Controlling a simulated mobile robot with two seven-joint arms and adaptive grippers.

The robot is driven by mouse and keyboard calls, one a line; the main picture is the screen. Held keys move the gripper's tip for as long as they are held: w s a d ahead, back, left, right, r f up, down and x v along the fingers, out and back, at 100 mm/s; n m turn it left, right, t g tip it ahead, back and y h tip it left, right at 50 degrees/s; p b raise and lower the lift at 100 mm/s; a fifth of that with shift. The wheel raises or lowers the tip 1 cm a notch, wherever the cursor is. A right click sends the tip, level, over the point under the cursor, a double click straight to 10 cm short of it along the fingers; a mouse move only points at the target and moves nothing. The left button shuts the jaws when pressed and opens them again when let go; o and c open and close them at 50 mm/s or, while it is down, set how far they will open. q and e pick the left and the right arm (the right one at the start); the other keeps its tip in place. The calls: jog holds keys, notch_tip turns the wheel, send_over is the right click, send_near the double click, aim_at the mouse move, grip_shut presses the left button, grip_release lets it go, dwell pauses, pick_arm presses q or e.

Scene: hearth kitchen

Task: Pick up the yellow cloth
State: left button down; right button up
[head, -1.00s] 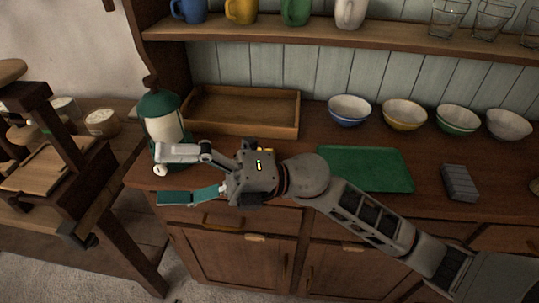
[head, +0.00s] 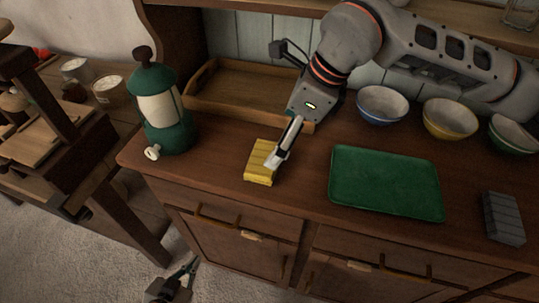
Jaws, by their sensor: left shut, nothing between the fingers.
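The yellow cloth (head: 259,161) lies as a thick folded block on the wooden counter, in front of the wooden tray. My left gripper (head: 275,160) points down from the upper right, its fingers shut with nothing between them. The fingertips overlap the right side of the cloth in the picture; I cannot tell whether they touch it. They hide a small part of it. What looks like my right gripper (head: 183,276) shows small and dark at the bottom edge, low in front of the cabinet; its jaws are unclear.
A green lantern-like dispenser (head: 164,136) stands left of the cloth. The wooden tray (head: 225,98) is behind it. A green mat (head: 385,182) lies to the right, with a grey block (head: 502,218) beyond. Several bowls (head: 381,105) stand at the back right. The counter's front strip is clear.

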aim_at(266, 157)
jog(key=x, duration=0.6)
jog(key=shift+s+a+f, duration=0.3)
jog(key=shift+a, duration=0.1)
jog(key=shift+w+a+f, duration=0.1)
jog(key=shift+w+f, duration=0.05)
jog(key=shift+f, duration=0.1)
jog(key=c, duration=1.2)
jog(key=shift+r, duration=0.1)
jog(key=shift+c, duration=0.2)
notch_tip(266, 157, up, 20)
jog(key=shift+p, duration=0.45)
